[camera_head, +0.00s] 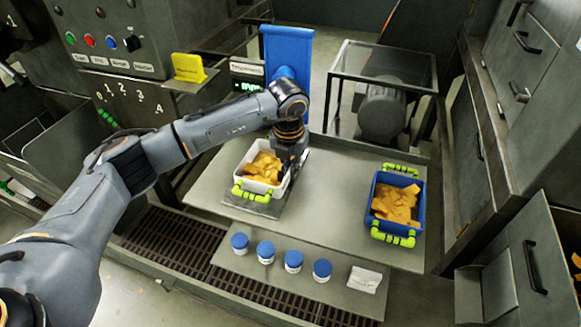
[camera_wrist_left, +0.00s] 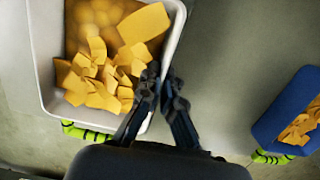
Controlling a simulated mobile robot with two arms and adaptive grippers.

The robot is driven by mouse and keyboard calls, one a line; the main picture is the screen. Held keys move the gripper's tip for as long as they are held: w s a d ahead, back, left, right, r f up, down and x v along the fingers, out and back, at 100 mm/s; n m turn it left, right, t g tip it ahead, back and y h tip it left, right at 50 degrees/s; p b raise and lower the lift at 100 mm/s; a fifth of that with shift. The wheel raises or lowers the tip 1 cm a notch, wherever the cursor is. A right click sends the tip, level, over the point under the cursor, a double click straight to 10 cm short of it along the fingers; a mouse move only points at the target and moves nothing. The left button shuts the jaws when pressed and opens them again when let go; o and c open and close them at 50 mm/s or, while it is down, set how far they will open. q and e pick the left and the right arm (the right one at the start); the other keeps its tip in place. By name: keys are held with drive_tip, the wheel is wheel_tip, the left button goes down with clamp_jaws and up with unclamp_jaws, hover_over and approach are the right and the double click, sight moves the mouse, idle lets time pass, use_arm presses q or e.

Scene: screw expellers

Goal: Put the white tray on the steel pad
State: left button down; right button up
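The white tray (camera_head: 245,171), filled with yellow-orange chips, is at the left of the grey table, with green handles at its ends. It also shows in the wrist view (camera_wrist_left: 43,70). A darker flat plate, apparently the steel pad (camera_head: 268,209), shows under and in front of it; I cannot tell whether the tray touches it. My left gripper (camera_head: 290,165) is at the tray's right wall. In the wrist view its fingers (camera_wrist_left: 162,82) pinch that wall, one inside and one outside. My right gripper is out of view.
A blue tray (camera_head: 376,217) of similar chips stands at the table's right. Several blue-capped jars (camera_head: 265,252) and a white packet (camera_head: 364,279) line the front shelf. A blue post (camera_head: 300,50) and a framed motor (camera_head: 382,110) stand behind. The table between the trays is clear.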

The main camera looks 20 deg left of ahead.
use_arm(q)
drive_tip(key=c, duration=1.5)
unclamp_jaws()
drive_tip(key=shift+r+p, duration=0.2)
drive_tip(key=shift+p, duration=0.1)
drive_tip(key=shift+r, duration=0.25)
drive_tip(key=r+b, duration=0.1)
drive_tip(key=r, duration=0.2)
drive_tip(key=s+r+b, duration=0.1)
drive_tip(key=r, duration=0.3)
drive_tip(key=r+b, duration=0.2)
drive_tip(key=r, duration=0.2)
drive_tip(key=shift+s+r, duration=0.15)
drive_tip(key=shift+s, duration=0.1)
